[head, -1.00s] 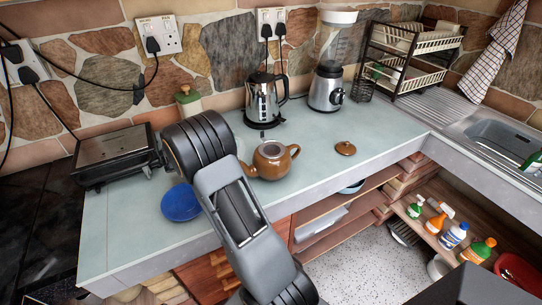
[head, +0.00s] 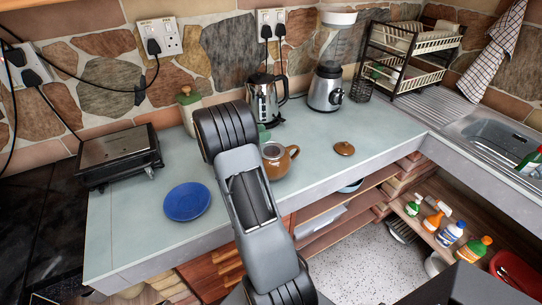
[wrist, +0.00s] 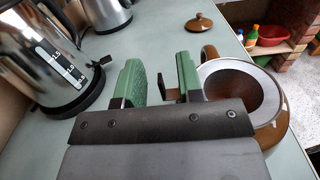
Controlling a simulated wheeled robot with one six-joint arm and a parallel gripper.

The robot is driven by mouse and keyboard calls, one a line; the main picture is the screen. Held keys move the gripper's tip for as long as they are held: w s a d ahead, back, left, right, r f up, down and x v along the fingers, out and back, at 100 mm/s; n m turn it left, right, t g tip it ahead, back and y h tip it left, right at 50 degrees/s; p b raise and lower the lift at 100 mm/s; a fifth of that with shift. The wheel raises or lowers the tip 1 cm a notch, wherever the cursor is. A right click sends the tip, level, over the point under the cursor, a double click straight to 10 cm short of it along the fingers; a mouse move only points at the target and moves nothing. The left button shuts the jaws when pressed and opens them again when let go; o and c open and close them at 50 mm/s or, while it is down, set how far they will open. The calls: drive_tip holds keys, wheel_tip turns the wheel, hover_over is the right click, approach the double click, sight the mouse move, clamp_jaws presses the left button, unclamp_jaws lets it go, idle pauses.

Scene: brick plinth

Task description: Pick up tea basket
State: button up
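The brown teapot (head: 278,162) stands without its lid on the counter, its handle to the right. In the wrist view the teapot (wrist: 279,125) is on the right. A round grey-rimmed insert, apparently the tea basket (wrist: 240,92), sits in its mouth. My gripper (wrist: 160,78) is open beside the teapot's rim, its green fingers apart. A small dark brown tab (wrist: 169,94) shows between the fingers; whether it belongs to the basket is unclear. In the head view my arm hides most of the gripper (head: 263,133). The brown lid (head: 344,149) lies to the right.
A steel kettle (head: 265,100) stands close behind my gripper and fills the left of the wrist view (wrist: 45,60). A blender (head: 327,88) and dish rack (head: 410,55) are behind. A blue plate (head: 187,201) lies left of my arm. The front right counter is clear.

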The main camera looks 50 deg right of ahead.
drive_tip(key=shift+d, duration=0.1)
clamp_jaws()
drive_tip(key=shift+r, duration=0.15)
idle(0.5)
wheel_tip(320, 180, up, 9)
drive_tip(key=shift+r, duration=0.2)
drive_tip(key=shift+r+p, duration=1.55)
drive_tip(key=shift+r, duration=0.5)
